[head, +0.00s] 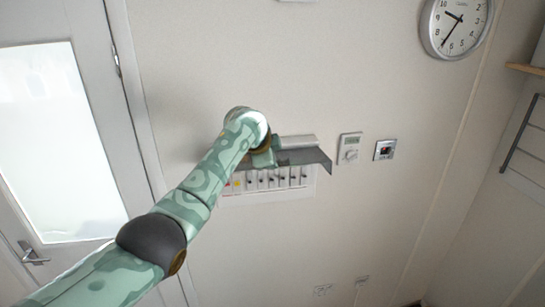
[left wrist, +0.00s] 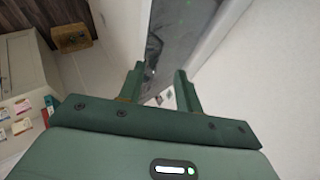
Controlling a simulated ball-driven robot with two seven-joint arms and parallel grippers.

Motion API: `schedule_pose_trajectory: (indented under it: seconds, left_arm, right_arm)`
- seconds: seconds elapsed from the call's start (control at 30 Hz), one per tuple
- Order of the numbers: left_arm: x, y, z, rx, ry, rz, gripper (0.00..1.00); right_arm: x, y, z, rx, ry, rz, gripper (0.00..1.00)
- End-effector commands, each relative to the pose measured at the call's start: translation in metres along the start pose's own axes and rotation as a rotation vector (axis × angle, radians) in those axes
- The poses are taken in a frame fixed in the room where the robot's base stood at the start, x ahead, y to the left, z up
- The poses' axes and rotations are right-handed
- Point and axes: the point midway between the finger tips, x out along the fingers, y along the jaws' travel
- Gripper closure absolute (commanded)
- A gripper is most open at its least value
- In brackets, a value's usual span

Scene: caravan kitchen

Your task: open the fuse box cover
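The fuse box (head: 302,188) is on the wall in the middle of the head view, with a row of switches showing. Its grey see-through cover (head: 308,157) is swung up and juts out from the wall above the switches. My left gripper (head: 264,158) is at the left part of the cover, partly hidden by my wrist. In the left wrist view my left gripper (left wrist: 159,72) has its fingers apart, with the cover (left wrist: 181,32) beyond and between the fingertips. Whether they touch it cannot be told. My right gripper is in neither view.
A thermostat (head: 349,148) and a small panel (head: 385,149) are on the wall right of the fuse box. A clock (head: 456,27) hangs at upper right. A white door (head: 62,145) is at left. The wall below the fuse box is mostly clear.

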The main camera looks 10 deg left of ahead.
Motion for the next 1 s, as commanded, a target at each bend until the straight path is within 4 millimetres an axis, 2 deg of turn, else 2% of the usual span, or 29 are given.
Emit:
schedule_pose_trajectory:
  seconds: [0.03, 0.47, 0.6, 0.77, 1.0]
  left_arm:
    - [0.002, 0.001, 0.006, -0.001, -0.01, 0.001, 0.75]
    - [0.002, 0.002, 0.005, -0.002, -0.01, 0.002, 0.75]
    - [-0.004, 0.002, 0.004, -0.002, -0.007, 0.002, 0.75]
    - [-0.026, 0.002, 0.003, -0.001, -0.004, -0.003, 0.75]
    - [-0.088, 0.004, -0.001, 0.001, 0.003, -0.011, 0.75]
  right_arm:
    - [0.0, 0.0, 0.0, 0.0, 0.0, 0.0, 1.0]
    - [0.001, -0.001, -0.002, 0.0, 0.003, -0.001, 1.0]
    - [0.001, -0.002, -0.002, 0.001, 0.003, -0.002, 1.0]
    - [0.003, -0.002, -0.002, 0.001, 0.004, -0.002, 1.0]
    - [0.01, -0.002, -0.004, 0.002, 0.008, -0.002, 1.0]
